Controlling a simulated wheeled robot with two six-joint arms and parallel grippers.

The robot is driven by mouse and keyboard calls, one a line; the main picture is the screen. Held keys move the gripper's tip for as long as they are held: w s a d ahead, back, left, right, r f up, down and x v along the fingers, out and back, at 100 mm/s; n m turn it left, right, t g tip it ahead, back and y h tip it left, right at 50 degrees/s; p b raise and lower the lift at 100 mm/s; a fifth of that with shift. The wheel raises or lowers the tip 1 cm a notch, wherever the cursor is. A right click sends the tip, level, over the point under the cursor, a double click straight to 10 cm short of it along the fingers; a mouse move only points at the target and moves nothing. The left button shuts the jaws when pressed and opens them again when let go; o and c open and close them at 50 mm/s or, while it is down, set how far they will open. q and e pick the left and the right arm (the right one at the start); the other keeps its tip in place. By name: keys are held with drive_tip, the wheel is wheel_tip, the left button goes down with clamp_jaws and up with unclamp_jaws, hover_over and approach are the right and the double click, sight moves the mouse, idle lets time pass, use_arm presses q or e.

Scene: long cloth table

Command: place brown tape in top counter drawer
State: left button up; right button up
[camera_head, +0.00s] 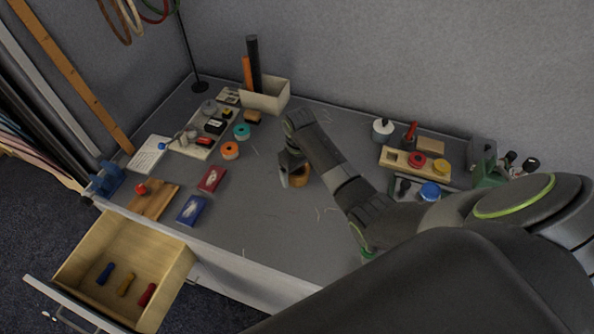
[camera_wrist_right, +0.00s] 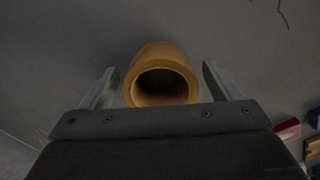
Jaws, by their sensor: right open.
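The brown tape (camera_head: 301,178) is a ring lying on the grey table, just under my right gripper (camera_head: 290,178). In the right wrist view the brown tape (camera_wrist_right: 160,76) sits between the two open fingers of my right gripper (camera_wrist_right: 160,88), with a gap on each side. The counter drawer (camera_head: 174,284) is pulled open at the lower left. Blue, yellow and red small handles lie on its bottom, and the rest of its floor is bare. My left gripper is not in view.
Red (camera_head: 211,179) and blue (camera_head: 192,210) boxes and a wooden board (camera_head: 153,200) lie between the tape and the drawer. Orange (camera_head: 229,150) and teal (camera_head: 241,131) rolls stand farther back. A wooden tray (camera_head: 398,163) stands at right. The front middle of the table is mostly clear.

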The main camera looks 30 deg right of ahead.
drive_tip(key=shift+f, duration=0.3)
drive_tip(key=shift+c, duration=0.4)
drive_tip(key=c, duration=1)
drive_tip(key=shift+c, duration=0.2)
